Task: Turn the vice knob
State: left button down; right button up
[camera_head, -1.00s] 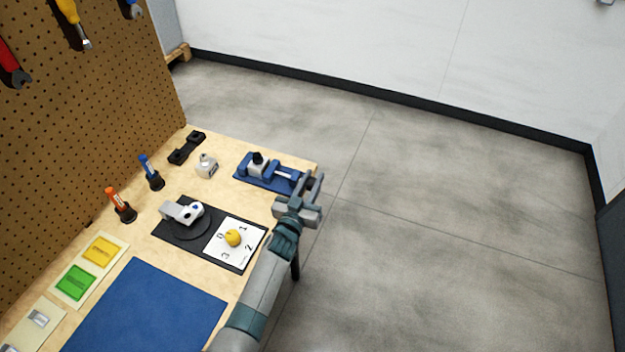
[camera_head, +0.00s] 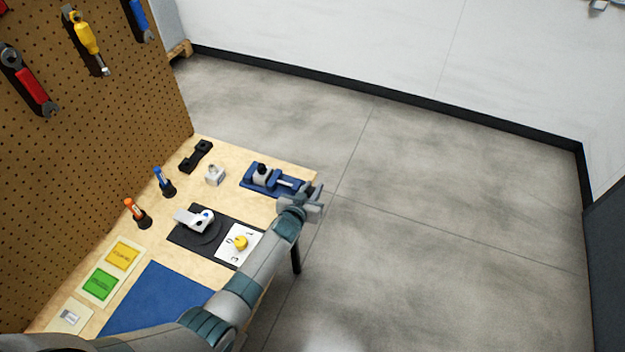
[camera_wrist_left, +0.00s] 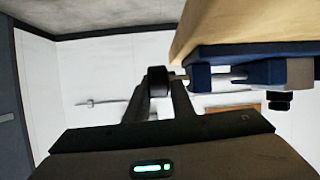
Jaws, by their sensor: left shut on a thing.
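The blue vice (camera_head: 272,181) sits near the right edge of the wooden table, with a grey part and a black piece on its top. In the left wrist view the vice (camera_wrist_left: 240,73) appears upside down along the table edge, its screw pointing at my gripper. The dark vice knob (camera_wrist_left: 157,80) is at the end of that screw, between the fingertips. My left gripper (camera_head: 314,192) is at the table's right edge beside the vice, shut on the knob. In the head view the gripper hides the knob. My right gripper is not in view.
On the table are a black plate (camera_head: 181,238) with a white clamp-like part and a yellow dial (camera_head: 240,243), orange and blue markers (camera_head: 163,181) in stands, and a blue mat (camera_head: 150,300). A tool pegboard (camera_head: 90,130) rises at left. Open floor lies right of the table.

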pick_arm(q)
jog(key=shift+r+g+p, duration=0.15)
jog(key=shift+g+p, duration=0.45)
jog(key=shift+p, duration=0.4)
jog(key=shift+f+g+y+p, duration=0.2)
jog(key=shift+g+y+p, duration=0.2)
jog(key=shift+g, duration=0.1)
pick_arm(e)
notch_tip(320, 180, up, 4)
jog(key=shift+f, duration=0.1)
pick_arm(q)
jog(key=shift+f, duration=0.1)
jog(key=c, duration=1.8)
grip_release()
jog(key=shift+d, duration=0.1)
jog(key=shift+s, duration=0.1)
